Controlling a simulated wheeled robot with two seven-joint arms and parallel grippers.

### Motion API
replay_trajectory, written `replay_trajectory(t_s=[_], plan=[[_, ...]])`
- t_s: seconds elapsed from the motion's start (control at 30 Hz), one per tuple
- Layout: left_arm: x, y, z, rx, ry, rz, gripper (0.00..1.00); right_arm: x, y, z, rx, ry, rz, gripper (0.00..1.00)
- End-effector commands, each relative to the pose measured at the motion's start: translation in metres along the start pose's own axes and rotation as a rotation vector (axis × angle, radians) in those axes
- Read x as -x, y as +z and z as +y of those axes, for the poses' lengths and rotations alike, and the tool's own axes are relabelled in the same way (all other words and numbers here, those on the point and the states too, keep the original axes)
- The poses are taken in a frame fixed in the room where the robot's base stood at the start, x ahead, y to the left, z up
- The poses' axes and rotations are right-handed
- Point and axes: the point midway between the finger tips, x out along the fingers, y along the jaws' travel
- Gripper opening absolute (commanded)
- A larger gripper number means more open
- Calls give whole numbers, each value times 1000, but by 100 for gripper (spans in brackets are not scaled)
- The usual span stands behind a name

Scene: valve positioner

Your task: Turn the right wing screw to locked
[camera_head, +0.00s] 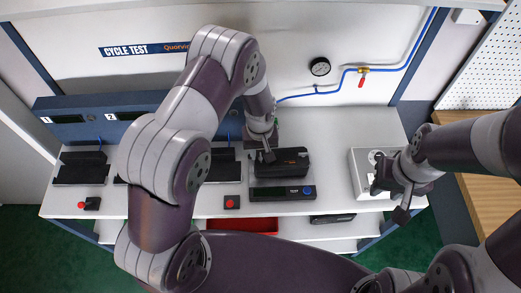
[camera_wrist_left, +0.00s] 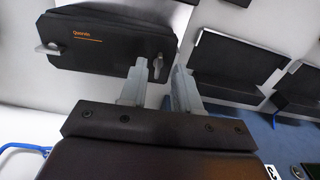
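The valve positioner is a black box (camera_head: 290,158) on the bench, and it fills the upper left of the left wrist view (camera_wrist_left: 108,40). That view shows a grey wing screw (camera_wrist_left: 157,68) at the cover's right end and another wing screw (camera_wrist_left: 48,48) at its left end. My left gripper (camera_wrist_left: 160,82) is open, with its fingers on either side of the right-end screw; I cannot tell if they touch it. In the head view my left gripper (camera_head: 267,153) is over the box's left end. My right gripper (camera_head: 388,198) hangs over a white box; its finger gap is unclear.
A black display unit (camera_head: 268,194) stands in front of the positioner. The white box (camera_head: 362,172) with a dial stands at the bench's right. Small red-button boxes (camera_head: 232,202) sit near the front edge. Black stands (camera_wrist_left: 235,60) lie beside the positioner. A pressure gauge (camera_head: 320,67) is on the back wall.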

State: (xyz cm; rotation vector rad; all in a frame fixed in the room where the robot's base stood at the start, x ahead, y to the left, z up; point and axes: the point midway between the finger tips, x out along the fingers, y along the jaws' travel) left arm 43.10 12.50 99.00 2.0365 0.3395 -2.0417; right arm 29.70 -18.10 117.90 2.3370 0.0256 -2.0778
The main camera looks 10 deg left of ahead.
Motion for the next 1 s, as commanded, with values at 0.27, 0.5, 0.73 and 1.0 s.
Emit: replay_trajectory(t_s=[0.27,0.5,0.73,1.0], plan=[[-17,0,0,-1,1,2,32,4,0,0,0,0,0,36],[-17,0,0,-1,1,2,9,4,0,0,0,0,0,36],[-16,0,0,-2,1,2,0,4,0,0,0,0,0,36],[-17,0,0,-59,1,2,0,1,0,0,0,0,0,36]])
